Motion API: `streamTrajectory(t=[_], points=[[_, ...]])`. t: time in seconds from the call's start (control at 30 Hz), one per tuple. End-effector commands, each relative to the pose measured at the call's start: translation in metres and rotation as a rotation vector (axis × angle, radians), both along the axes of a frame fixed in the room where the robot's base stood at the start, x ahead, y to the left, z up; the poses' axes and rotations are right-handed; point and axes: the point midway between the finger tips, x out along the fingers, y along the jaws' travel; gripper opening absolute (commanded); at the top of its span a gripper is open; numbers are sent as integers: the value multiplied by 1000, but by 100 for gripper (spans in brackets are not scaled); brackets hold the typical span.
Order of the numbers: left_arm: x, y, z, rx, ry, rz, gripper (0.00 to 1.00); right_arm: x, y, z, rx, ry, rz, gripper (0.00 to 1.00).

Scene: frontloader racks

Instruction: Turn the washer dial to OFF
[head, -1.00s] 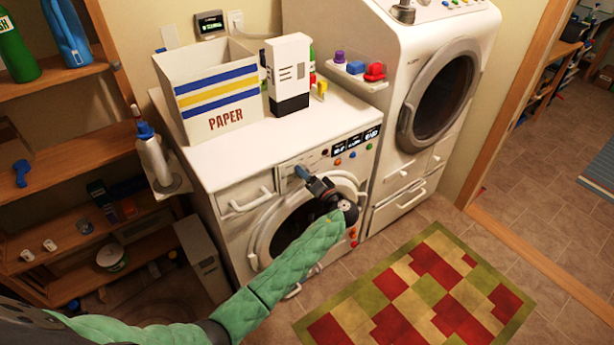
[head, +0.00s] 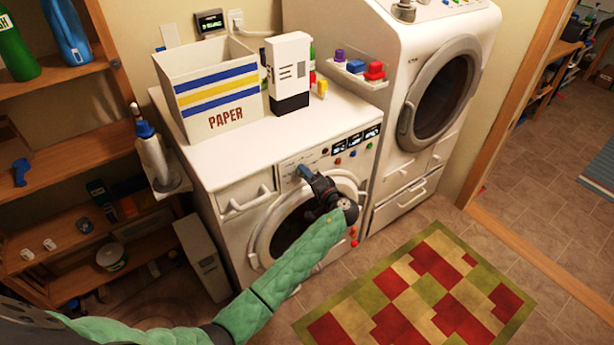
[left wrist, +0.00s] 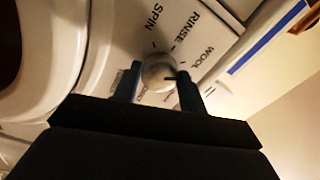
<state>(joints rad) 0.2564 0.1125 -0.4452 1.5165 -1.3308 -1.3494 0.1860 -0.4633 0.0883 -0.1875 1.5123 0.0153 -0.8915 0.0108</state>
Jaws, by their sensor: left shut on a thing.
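The white washer (head: 235,158) stands in the middle of the head view, its control panel facing me. My left gripper (head: 304,172) reaches the panel above the round door. In the left wrist view the round, pale dial (left wrist: 158,70) sits between the two blue fingers of my left gripper (left wrist: 158,78), which is shut on it. The labels SPIN, RINSE and WOOL show around the dial; other labels are partly hidden by the fingers. A dark mark shows on the dial's right side. I cannot read an OFF label. My right gripper is not in view.
A PAPER bin (head: 218,95) and a white-and-black box (head: 288,75) stand on the washer. A second front-loading machine (head: 400,70) stands to the right. Wooden shelves (head: 60,150) are at the left. A patchwork rug (head: 420,290) lies on the floor.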

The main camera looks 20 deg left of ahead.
Motion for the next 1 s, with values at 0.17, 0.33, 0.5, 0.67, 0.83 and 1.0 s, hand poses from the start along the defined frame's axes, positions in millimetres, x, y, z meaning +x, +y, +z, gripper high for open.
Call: streamTrajectory(t=[0.17, 0.33, 0.5, 0.67, 0.83, 1.0], points=[[0, 0, 0, 94, 121, -1, 19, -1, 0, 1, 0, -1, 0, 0], [0, 0, 0, 175, 226, 0, 19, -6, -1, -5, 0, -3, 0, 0], [0, 0, 0, 240, 311, -1, 19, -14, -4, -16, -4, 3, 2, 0], [0, -1, 0, 283, 365, -1, 19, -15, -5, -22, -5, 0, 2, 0], [0, -1, 0, 308, 396, -1, 19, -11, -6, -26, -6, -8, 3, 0], [0, -1, -1, 318, 408, -1, 19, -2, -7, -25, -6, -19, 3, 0]])
